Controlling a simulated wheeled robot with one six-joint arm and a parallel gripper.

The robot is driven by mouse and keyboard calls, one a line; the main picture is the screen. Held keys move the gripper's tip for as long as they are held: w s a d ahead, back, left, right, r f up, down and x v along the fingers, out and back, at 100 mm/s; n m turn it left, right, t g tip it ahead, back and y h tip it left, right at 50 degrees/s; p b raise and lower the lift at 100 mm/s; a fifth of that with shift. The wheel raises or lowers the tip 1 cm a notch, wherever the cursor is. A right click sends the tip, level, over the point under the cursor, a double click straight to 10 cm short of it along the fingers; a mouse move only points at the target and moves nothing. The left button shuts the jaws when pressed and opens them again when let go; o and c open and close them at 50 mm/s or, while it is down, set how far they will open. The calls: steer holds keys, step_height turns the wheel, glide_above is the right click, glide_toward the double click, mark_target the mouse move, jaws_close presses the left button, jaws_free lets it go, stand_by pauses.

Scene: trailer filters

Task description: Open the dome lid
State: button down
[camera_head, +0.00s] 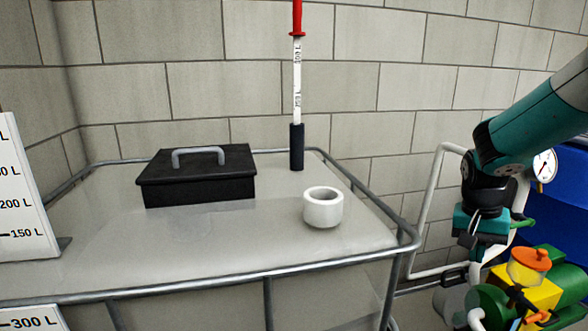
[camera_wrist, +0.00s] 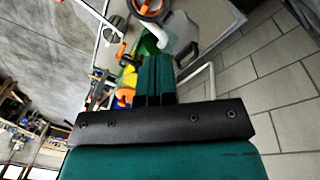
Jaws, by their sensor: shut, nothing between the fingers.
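A black, flat-topped lid (camera_head: 197,180) with a grey bar handle (camera_head: 198,156) sits on the left part of the pale tank top (camera_head: 230,245). It looks closed; no gap shows under it. No rounded dome shape shows, so I take this as the dome lid. My gripper (camera_head: 467,241) hangs at the right, beyond the tank's rail and well apart from the lid. In the wrist view its two green fingers (camera_wrist: 155,78) are together and hold nothing. The lid cannot be made out in the wrist view.
A white cup-like ring (camera_head: 323,208) and a red-topped gauge stick (camera_head: 297,95) stand on the tank top. A metal rail (camera_head: 250,275) edges it. A yellow and green pump (camera_head: 530,290) lies below my gripper. A block wall (camera_head: 330,85) stands behind.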

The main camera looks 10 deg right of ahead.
steer(key=s+a+r+n+t+y, duration=0.1)
steer(key=s+a+n, duration=0.4)
steer(key=a, duration=0.5)
steer(key=s+a+r+n+t+y, duration=0.1)
steer(key=s+a+r+n+y, duration=0.1)
steer(key=s+a+n, duration=0.4)
steer(key=s+a+r, duration=0.1)
steer(key=s+a, duration=0.3)
steer(key=shift+s+r+t+y, duration=0.15)
steer(key=shift+r+t+y, duration=0.15)
steer(key=shift+r+y, duration=0.1)
steer(key=c, duration=1.5)
jaws_free()
steer(key=s+a+r+n, duration=0.1)
steer(key=s+a, duration=0.1)
steer(key=s+a+r+n+g+y, duration=0.1)
steer(key=s+a, duration=0.1)
steer(key=s+a+r+n, duration=0.2)
steer(key=s, duration=0.1)
steer(key=shift+s+a+r+g+y, duration=0.1)
steer(key=shift+a+g+y, duration=0.15)
steer(key=shift+g+y, duration=0.15)
steer(key=o, duration=0.3)
steer(key=shift+s+r, duration=0.1)
steer(key=shift+s, duration=0.05)
steer(key=shift+o, duration=0.2)
steer(key=shift+s, duration=0.1)
